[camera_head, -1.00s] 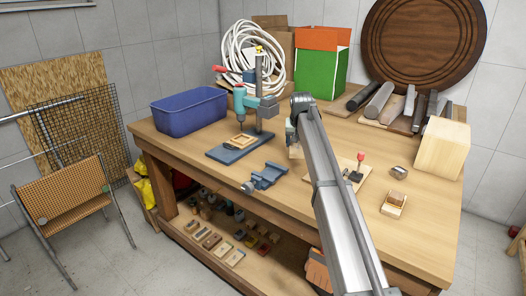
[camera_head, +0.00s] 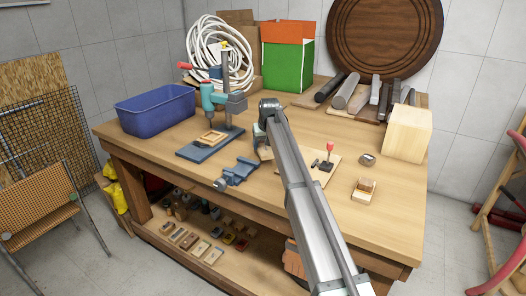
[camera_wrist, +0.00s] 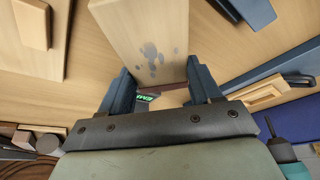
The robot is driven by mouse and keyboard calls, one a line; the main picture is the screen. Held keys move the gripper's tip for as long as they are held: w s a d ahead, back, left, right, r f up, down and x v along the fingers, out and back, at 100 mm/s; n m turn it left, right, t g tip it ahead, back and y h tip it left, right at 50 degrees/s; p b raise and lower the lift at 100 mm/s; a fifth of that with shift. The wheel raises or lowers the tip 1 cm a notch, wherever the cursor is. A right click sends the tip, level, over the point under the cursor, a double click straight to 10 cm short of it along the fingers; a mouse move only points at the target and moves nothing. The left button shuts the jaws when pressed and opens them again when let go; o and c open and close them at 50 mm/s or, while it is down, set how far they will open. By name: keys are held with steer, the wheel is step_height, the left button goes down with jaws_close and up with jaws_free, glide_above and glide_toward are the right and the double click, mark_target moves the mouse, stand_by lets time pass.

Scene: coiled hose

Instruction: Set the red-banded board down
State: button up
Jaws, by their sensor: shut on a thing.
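My gripper (camera_wrist: 160,84) is shut on a light wooden board (camera_wrist: 145,35) with dark grey smudges on its face. In the wrist view the board extends away from the fingers toward the top of the picture. A small dark reddish strip and a green label with letters show between the fingers; I cannot tell whether the strip is the board's red band. In the head view my gripper (camera_head: 261,138) is over the middle of the workbench (camera_head: 330,215), with a pale part of the board below it. The arm hides much of it, and I cannot tell whether the board touches the bench.
A blue vise (camera_head: 236,172) and a drill stand (camera_head: 212,140) are left of the gripper. A blue bin (camera_head: 156,110) is farther left. A toggle clamp (camera_head: 326,158) on a board and a wooden block (camera_head: 408,133) are right. Rods (camera_head: 357,96) lie behind.

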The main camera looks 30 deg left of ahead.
mark_target(264, 147)
steer(key=shift+f, duration=1.65)
steer(key=shift+f, duration=0.1)
steer(key=o, duration=1.1)
steer(key=shift+c, duration=0.2)
steer(key=v, duration=1.1)
steer(key=shift+r, duration=0.25)
steer(key=shift+o, duration=0.5)
steer(key=shift+s+d+r, duration=0.1)
steer(key=shift+r, duration=0.2)
